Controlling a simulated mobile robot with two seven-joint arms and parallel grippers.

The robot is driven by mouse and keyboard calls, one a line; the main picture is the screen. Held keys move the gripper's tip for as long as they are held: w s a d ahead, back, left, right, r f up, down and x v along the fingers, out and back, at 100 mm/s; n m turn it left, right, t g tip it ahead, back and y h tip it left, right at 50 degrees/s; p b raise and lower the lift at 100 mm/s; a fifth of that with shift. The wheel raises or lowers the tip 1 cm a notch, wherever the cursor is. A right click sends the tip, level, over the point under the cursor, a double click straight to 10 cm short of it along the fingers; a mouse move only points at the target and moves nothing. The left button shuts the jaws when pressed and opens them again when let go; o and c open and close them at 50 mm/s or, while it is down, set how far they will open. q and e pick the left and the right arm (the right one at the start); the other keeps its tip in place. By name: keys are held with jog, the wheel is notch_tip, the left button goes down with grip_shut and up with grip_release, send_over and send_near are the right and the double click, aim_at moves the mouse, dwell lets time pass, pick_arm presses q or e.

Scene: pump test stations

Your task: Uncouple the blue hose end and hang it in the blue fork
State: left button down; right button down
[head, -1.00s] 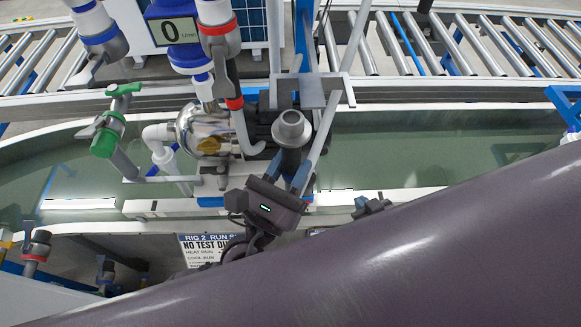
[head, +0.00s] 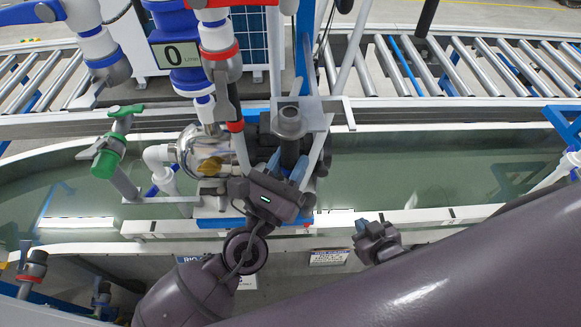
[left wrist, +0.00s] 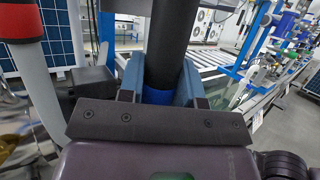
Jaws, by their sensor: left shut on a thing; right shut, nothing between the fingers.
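My left gripper (head: 289,172) is shut on a dark hose end with a grey, cup-like top (head: 290,120). In the left wrist view the blue-grey fingers close on both sides of this dark hose end (left wrist: 168,45), and a blue band (left wrist: 171,96) shows between them. In the head view the hose end stands about upright, its top overlapping a grey bracket plate (head: 327,108) in front of a blue upright. I cannot tell whether it touches or sits in the bracket. No clearly blue fork can be made out. My right gripper (head: 362,229) is shut and empty, lower right.
The shiny pump (head: 205,153) and a green-handled valve (head: 108,155) are left of the hose end. Red-banded (head: 221,52) and blue-banded pipes hang above. A slanting grey bar passes close to the bracket. A roller conveyor (head: 470,68) runs behind. The water trough (head: 430,170) is open to the right.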

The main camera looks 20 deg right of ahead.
pick_arm(q)
jog(key=shift+w+d+f+b, duration=0.2)
jog(key=shift+w+b, duration=0.1)
jog(key=shift+w, duration=0.4)
jog(key=shift+w+d+f+b, duration=0.2)
jog(key=shift+w+b, duration=0.1)
jog(key=shift+w, duration=0.35)
jog(key=shift+w+d+f+b, duration=0.2)
jog(key=shift+w+b, duration=0.1)
jog(key=shift+w, duration=0.4)
jog(key=c, duration=0.7)
grip_release()
jog(key=shift+f, duration=0.1)
jog(key=shift+a, duration=0.1)
jog(key=b+v, duration=0.3)
jog(key=v, duration=0.7)
jog(key=shift+s+a, duration=0.15)
jog(key=shift+s, duration=0.15)
